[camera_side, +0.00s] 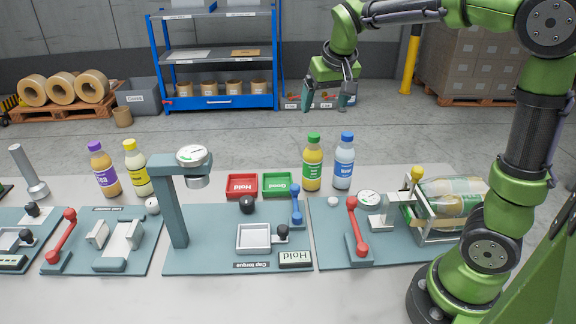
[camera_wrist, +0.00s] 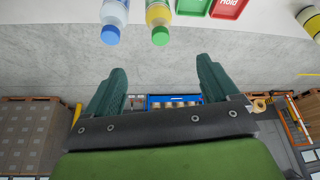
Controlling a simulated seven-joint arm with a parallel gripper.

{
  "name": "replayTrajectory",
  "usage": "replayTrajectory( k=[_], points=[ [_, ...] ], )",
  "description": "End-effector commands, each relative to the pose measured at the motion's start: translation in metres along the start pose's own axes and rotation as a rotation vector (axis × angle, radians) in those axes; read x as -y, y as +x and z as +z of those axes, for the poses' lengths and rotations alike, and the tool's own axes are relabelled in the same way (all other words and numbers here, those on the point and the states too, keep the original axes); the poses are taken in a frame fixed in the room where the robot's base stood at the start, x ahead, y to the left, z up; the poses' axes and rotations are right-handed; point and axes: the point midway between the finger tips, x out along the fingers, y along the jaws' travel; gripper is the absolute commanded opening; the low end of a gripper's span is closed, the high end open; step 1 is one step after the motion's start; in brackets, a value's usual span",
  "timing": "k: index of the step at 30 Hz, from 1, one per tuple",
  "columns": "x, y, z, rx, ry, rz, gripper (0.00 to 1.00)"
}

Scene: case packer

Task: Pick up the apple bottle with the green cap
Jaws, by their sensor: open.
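The apple bottle with the green cap (camera_side: 313,165) stands upright near the back edge of the table in the side view. It holds yellow-orange liquid and has a green label. In the wrist view its green cap and upper body (camera_wrist: 159,20) show at the top, cut off by the frame edge. My gripper (camera_side: 343,106) is open and empty, above and beyond the table's back edge, higher than the bottle and apart from it. In the wrist view my gripper's two teal fingers (camera_wrist: 163,82) are spread with nothing between them.
A blue-capped bottle (camera_side: 343,163) stands close to the right of it in the side view. A green tray (camera_side: 277,185) and a red tray (camera_side: 242,187) lie to the left. Purple-capped (camera_side: 104,170) and yellow-capped (camera_side: 137,169) bottles stand farther left. Test fixtures (camera_side: 180,240) fill the front.

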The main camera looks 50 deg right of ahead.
Motion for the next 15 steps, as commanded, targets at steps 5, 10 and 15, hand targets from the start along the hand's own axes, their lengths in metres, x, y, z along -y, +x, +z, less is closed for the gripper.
replayTrajectory(
  k=[5, 10, 15],
  points=[
    [0.000, 0.038, 0.003, 0.011, 0.002, 0.002, 0.88],
    [0.000, 0.075, 0.004, 0.011, 0.002, 0.002, 0.88],
    [0.000, 0.102, 0.004, 0.009, 0.002, 0.000, 0.88]
  ],
)
